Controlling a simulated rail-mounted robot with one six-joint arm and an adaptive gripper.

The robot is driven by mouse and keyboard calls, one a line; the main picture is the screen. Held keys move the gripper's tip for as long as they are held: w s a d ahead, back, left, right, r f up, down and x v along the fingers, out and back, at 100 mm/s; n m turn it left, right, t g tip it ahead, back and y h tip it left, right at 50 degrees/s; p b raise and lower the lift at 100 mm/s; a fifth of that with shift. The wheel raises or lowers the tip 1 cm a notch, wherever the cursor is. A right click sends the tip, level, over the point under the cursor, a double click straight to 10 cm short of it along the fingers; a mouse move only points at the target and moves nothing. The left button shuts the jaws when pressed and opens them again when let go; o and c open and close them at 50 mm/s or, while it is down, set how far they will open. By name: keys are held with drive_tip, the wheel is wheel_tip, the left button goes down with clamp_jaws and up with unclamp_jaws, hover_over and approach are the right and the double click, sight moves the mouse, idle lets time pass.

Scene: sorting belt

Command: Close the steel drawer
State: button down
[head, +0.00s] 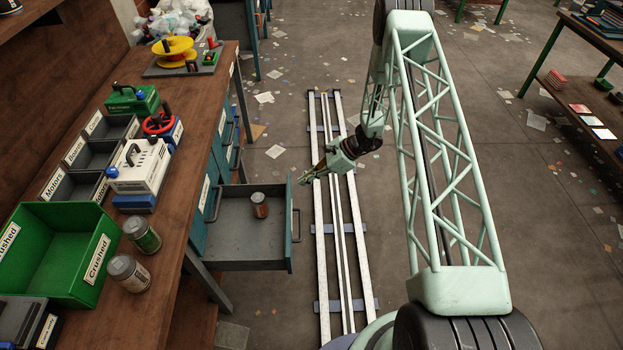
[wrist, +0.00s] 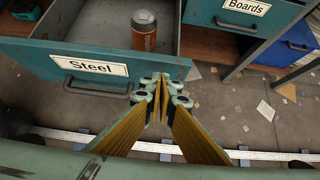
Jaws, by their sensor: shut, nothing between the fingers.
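The steel drawer (head: 238,226) is pulled out from the blue cabinet under the workbench in the head view. A small orange-brown can (head: 260,205) stands inside it. In the wrist view the drawer's blue front (wrist: 105,66) carries a white "Steel" label and a dark bar handle, and the can (wrist: 144,31) stands upright behind it. My gripper (head: 304,179) is just beyond the drawer's outer end in the head view, over the rail side. In the wrist view my gripper (wrist: 162,83) is shut and empty, near the right end of the drawer front. Contact cannot be told.
A second drawer front labelled "Boards" (wrist: 240,12) is at the upper right of the wrist view. The wooden workbench (head: 180,215) holds a green "Crushed" bin (head: 58,290), two cans and several small bins. The floor rails (head: 322,270) run beside the drawer, with littered open floor around.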

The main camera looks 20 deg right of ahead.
drive_tip(key=shift+w+a, duration=0.2)
drive_tip(key=shift+a, duration=0.45)
drive_tip(key=shift+w+a, duration=0.2)
drive_tip(key=shift+a, duration=0.45)
